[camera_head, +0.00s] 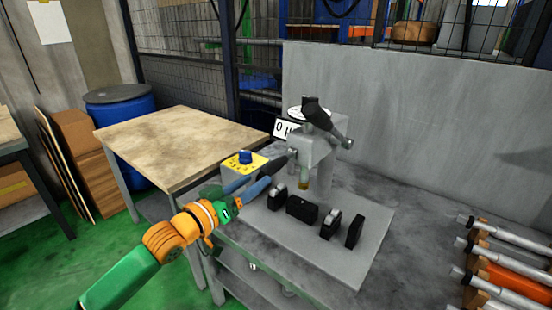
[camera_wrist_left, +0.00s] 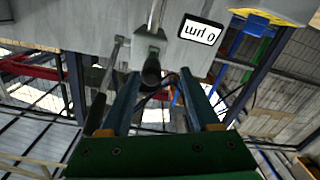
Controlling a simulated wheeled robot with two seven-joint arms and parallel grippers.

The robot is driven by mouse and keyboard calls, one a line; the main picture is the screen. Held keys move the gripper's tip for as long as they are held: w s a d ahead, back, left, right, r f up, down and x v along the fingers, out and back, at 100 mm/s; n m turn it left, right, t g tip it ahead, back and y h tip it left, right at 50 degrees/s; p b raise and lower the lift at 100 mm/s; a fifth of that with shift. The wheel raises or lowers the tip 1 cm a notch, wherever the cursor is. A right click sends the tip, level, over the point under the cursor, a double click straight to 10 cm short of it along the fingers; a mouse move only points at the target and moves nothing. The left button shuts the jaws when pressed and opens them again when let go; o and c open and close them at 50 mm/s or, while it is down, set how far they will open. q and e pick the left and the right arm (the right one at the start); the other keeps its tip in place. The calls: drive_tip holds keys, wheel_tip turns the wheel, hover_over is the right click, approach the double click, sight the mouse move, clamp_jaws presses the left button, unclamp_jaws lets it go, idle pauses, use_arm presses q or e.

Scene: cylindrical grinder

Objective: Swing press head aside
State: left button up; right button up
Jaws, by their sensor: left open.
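The grey press head (camera_head: 312,150) stands on its column above a grey base plate (camera_head: 365,262), with a black lever (camera_head: 317,112) on top and a brass-coloured tip below. My left gripper (camera_head: 279,172) is open, just left of the head and low beside it. In the left wrist view, my left gripper (camera_wrist_left: 160,76) has its two fingers apart, with a dark round-ended part (camera_wrist_left: 151,72) seen between them. I cannot tell whether they touch it. A display sign (camera_wrist_left: 201,29) reading 0 µm shows there upside down. My right gripper is not in view.
Several black blocks (camera_head: 302,208) stand on the base plate in front of the head. Several metal shafts (camera_head: 505,288) lie at the right. A wooden table (camera_head: 180,140) stands left.

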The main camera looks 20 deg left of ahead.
sight(273, 167)
use_arm(q)
drive_tip(key=w+d, duration=0.1)
drive_tip(key=w+d+r+p, duration=0.1)
drive_tip(key=w, duration=0.1)
drive_tip(key=w+d, duration=0.1)
drive_tip(key=w, duration=0.1)
drive_tip(key=shift+w+d+r+p, duration=0.15)
drive_tip(key=shift+r+p, duration=0.1)
drive_tip(key=shift+p, duration=0.15)
drive_tip(key=shift+w+f, duration=0.2)
drive_tip(key=shift+w, duration=0.35)
drive_tip(key=shift+c, duration=0.4)
clamp_jaws()
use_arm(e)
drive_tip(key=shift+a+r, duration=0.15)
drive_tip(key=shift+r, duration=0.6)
